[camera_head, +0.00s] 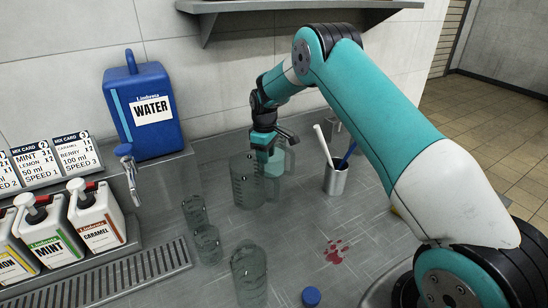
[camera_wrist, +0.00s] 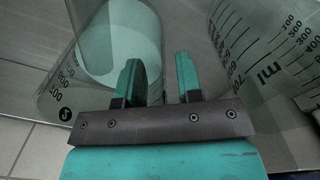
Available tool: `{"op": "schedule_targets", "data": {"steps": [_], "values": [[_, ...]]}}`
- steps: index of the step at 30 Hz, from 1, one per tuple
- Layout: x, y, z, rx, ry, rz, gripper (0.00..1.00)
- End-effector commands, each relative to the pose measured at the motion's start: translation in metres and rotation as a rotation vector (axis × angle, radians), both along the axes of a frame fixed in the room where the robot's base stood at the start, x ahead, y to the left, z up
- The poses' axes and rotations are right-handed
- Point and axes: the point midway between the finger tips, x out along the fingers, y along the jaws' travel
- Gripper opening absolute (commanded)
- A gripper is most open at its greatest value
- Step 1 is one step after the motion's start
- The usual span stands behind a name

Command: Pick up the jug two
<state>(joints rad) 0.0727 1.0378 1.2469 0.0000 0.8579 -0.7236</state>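A clear jug with a black 2 on its wall (camera_wrist: 52,92) fills the left of the wrist view. Another clear jug with an ml scale (camera_wrist: 268,62) is at the right there. In the head view, a clear graduated jug (camera_head: 243,183) stands beside a second one with a handle (camera_head: 287,160); I cannot tell which bears the 2. My gripper (camera_head: 265,152) is down at these two jugs. In the wrist view, its teal fingers (camera_wrist: 158,80) are apart with no object clearly between them. The left finger overlaps the jug marked 2 in the picture; contact cannot be told.
Two small glasses (camera_head: 207,245) and another clear jug (camera_head: 249,275) stand nearer. A steel cup with utensils (camera_head: 335,180) is to the right. A blue water container (camera_head: 146,112) and syrup bottles (camera_head: 97,218) are left. A red stain (camera_head: 336,252) and blue cap (camera_head: 311,297) lie in front.

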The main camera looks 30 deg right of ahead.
Motion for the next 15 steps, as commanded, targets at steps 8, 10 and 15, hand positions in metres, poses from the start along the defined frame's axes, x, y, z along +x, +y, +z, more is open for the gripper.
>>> {"op": "schedule_targets", "data": {"steps": [8, 10, 15], "values": [[0.0003, 0.0, 0.0004, 0.0, -0.001, 0.0, 0.03], [0.0003, 0.0, 0.0005, 0.0, -0.001, 0.0, 0.0], [0.0011, -0.0001, 0.0019, -0.001, -0.004, 0.0, 0.0]]}}
